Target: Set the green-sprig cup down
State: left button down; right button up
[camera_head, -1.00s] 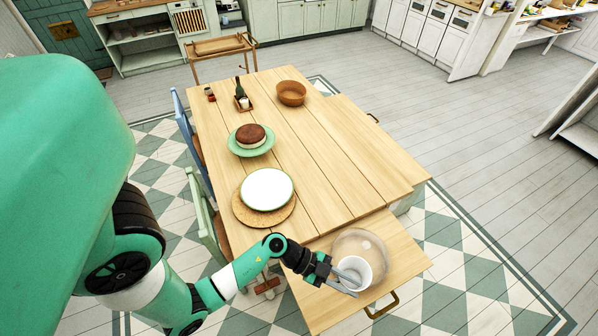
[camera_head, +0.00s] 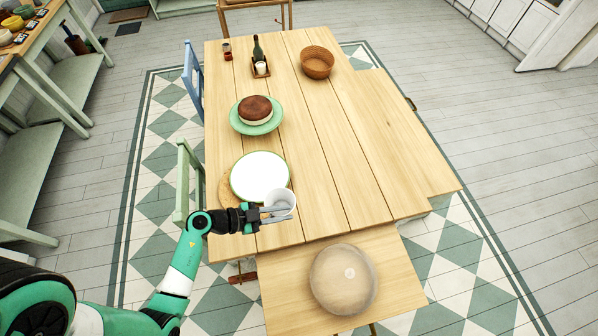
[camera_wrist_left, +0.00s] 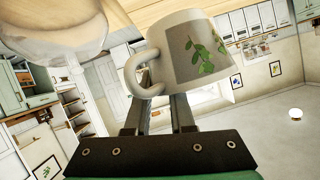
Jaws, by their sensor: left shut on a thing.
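The green-sprig cup (camera_head: 281,201) is white and is held in my left gripper (camera_head: 268,212). It hangs over the near left part of the wooden table (camera_head: 335,170), by the near edge of the white plate. In the left wrist view the cup (camera_wrist_left: 190,55) shows its green leaf print and its handle, between the gripper fingers (camera_wrist_left: 158,115), tilted in that picture. The fingers are shut on it. I cannot tell its exact height above the table. My right gripper is not in view.
A clear dome (camera_head: 343,279) sits on the lower near leaf. A cake (camera_head: 255,109) on a green stand, a bottle (camera_head: 258,50) and a basket (camera_head: 317,62) stand farther back. The table's right side is clear.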

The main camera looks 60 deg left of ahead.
pick_arm(q)
jog(key=shift+s+a+f, duration=0.25)
jog(key=shift+a, duration=0.05)
jog(key=a+f+b+x, duration=0.1)
jog(key=a+b+x, duration=0.1)
jog(key=b+x, duration=0.65)
send_over(317, 215)
jog(key=s, duration=0.1)
notch_tip(317, 215, down, 5)
jog(key=shift+r+b, duration=0.1)
jog(key=shift+b, duration=0.3)
jog(key=shift+w, duration=0.25)
jog(key=f+b, duration=0.3)
jog(key=shift+w+f+b, duration=0.35)
jog(key=shift+w, duration=0.05)
jog(key=shift+f+b, duration=0.3)
jog(key=shift+r, duration=0.15)
jog(key=c, duration=0.7)
grip_release()
jog(key=shift+s, duration=0.1)
jog(key=shift+c, duration=0.2)
